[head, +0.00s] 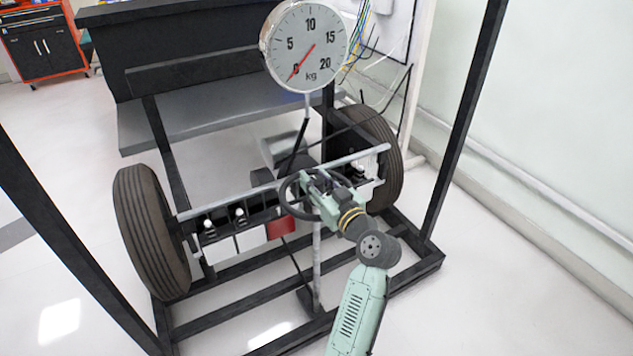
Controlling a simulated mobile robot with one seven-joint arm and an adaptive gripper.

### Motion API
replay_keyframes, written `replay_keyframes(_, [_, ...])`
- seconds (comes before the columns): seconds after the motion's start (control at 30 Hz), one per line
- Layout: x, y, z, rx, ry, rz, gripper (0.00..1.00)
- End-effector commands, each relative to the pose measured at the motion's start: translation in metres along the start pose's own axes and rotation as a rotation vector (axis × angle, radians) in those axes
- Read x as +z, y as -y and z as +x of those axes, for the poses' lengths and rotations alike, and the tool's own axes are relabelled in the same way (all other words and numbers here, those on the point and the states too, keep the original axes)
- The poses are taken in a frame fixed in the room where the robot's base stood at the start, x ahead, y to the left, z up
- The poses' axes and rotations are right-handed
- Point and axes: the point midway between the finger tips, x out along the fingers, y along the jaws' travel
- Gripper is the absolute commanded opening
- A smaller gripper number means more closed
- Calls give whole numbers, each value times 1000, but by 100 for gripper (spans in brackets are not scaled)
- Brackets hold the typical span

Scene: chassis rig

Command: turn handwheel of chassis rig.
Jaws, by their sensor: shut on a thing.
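The chassis rig (290,269) is a black frame on the floor with a tyre at each end of its axle. A dark round handwheel (284,187) sits near the middle of the axle, on a grey post. My gripper (312,183) is at the right side of the handwheel and is shut on its rim. The arm reaches in from the lower right. The gripper and wrist hide the right part of the handwheel, and the exact finger contact is too small to see.
A round dial gauge (306,45) marked in kg stands above the rig, its needle near 0. The left tyre (151,232) and right tyre (378,135) flank the handwheel. Black upright posts (465,120) stand at the sides. Open floor lies at the lower right.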

Motion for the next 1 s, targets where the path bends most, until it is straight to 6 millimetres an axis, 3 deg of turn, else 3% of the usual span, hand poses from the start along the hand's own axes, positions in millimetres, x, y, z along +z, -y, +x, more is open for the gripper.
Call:
replay_keyframes(0.17, [2, -1, 0, 4, 4, 0, 0])
replay_keyframes(0.2, [2, -1, 0, 4, 4, 0, 34])
replay_keyframes(0.5, [1, 0, 0, 2, 2, 0, 53])
replay_keyframes(0.83, [-3, 0, 0, 1, -1, 0, 53])
replay_keyframes(1.0, [-26, -1, 0, 2, -5, -3, 53])
